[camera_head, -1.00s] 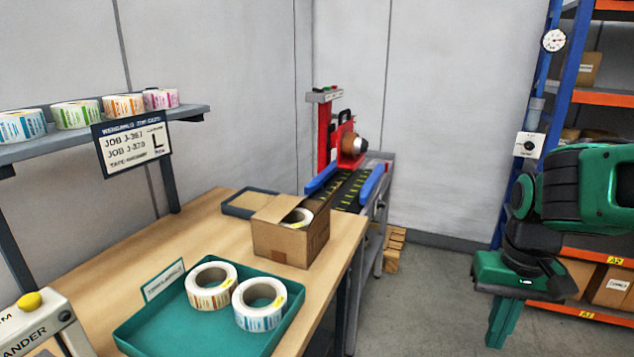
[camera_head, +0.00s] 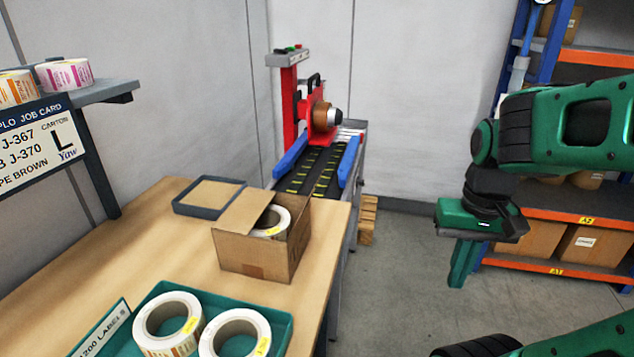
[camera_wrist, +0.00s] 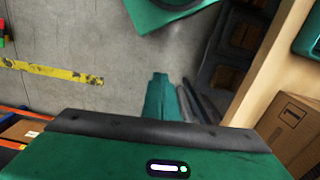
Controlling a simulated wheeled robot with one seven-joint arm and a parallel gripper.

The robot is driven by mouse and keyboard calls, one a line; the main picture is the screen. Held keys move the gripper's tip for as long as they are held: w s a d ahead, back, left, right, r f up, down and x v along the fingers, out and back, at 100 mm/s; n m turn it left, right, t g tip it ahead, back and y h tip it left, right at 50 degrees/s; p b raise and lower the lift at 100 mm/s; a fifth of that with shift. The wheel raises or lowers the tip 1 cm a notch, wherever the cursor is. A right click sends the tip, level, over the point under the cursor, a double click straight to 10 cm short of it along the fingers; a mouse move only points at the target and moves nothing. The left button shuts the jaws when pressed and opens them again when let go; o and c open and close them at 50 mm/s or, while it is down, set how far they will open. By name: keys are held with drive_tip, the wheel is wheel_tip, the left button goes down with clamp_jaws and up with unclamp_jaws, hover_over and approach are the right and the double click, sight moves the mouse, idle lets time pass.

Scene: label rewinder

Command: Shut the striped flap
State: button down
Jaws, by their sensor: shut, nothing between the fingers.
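An open brown carton (camera_head: 252,252) stands on the wooden table. A white label roll (camera_head: 272,222) shows inside its top. One plain brown flap (camera_head: 243,211) lies on the left side of the carton's opening. I cannot make out stripes on any flap. A carton (camera_wrist: 288,132) with a dark printed mark shows at the right edge of the wrist view. My gripper (camera_head: 460,283) hangs fingers down over the floor, right of the table and apart from the carton. It is shut and empty; its fingers also show in the wrist view (camera_wrist: 160,92).
A teal tray (camera_head: 272,313) with two label rolls sits at the table's front. A grey tray (camera_head: 205,196) lies behind the carton. A conveyor (camera_head: 318,172) with yellow marks and a red machine (camera_head: 290,105) stand beyond. Shelving (camera_head: 560,212) is at right. Open floor (camera_head: 390,290) lies between.

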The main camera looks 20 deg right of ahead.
drive_tip(key=w+a+r+m, duration=0.7)
drive_tip(key=w+r+m, duration=0.2)
drive_tip(key=w, duration=0.1)
drive_tip(key=w+a+r+m, duration=0.8)
drive_tip(key=w+r+m, duration=0.2)
wheel_tip(320, 180, down, 10)
drive_tip(key=shift+t+y, duration=0.3)
drive_tip(key=shift+w+a+r, duration=0.4)
drive_tip(key=shift+w+a, duration=0.25)
drive_tip(key=shift+a, duration=0.15)
drive_tip(key=shift+w+a+r, duration=0.4)
drive_tip(key=shift+w+a, duration=0.2)
drive_tip(key=shift+a, duration=0.15)
drive_tip(key=shift+a, duration=0.15)
drive_tip(key=shift+w, duration=0.1)
